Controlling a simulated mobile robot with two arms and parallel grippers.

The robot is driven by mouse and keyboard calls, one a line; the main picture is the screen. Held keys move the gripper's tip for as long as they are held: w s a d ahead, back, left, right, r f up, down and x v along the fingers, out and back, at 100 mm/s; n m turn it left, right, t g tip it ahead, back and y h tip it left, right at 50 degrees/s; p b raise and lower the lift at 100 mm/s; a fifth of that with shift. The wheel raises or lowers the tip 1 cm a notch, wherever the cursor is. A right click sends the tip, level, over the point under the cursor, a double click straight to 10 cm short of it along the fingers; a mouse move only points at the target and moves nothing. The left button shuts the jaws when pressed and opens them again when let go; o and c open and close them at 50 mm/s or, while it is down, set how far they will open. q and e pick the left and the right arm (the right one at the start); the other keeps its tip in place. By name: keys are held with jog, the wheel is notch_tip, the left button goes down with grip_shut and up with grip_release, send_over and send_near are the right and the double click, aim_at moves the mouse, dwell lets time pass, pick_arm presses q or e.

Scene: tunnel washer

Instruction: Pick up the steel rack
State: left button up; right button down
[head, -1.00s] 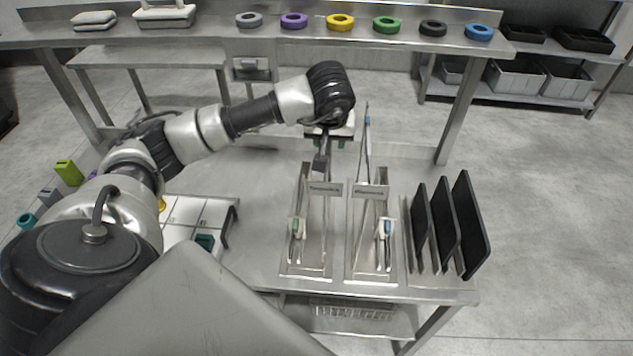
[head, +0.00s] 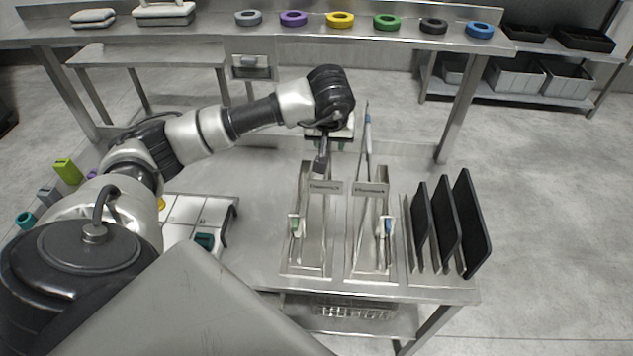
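My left gripper (head: 321,163) hangs below its wrist over the back end of the left steel tray. Its fingers are small and partly hidden by the wrist, so I cannot tell whether they are open or shut. A wire rack of steel (head: 352,312) shows under the table's front edge, on the lower shelf, well below and in front of the gripper. Its upper part is hidden by the tabletop. Another slotted steel holder (head: 447,285) on the table's right side has several black boards (head: 446,225) standing upright in it. My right gripper is not in view.
Two labelled steel trays, left (head: 310,262) and right (head: 370,268), hold tools with green and blue parts. A white compartmented tray (head: 183,210) lies left of them. A back shelf (head: 395,38) carries coloured rings. The tabletop between the white tray and left steel tray is clear.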

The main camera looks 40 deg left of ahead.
pick_arm(q)
grip_shut()
dwell(1.4)
jog(key=shift+w+r, duration=0.1)
jog(key=shift+w, duration=0.05)
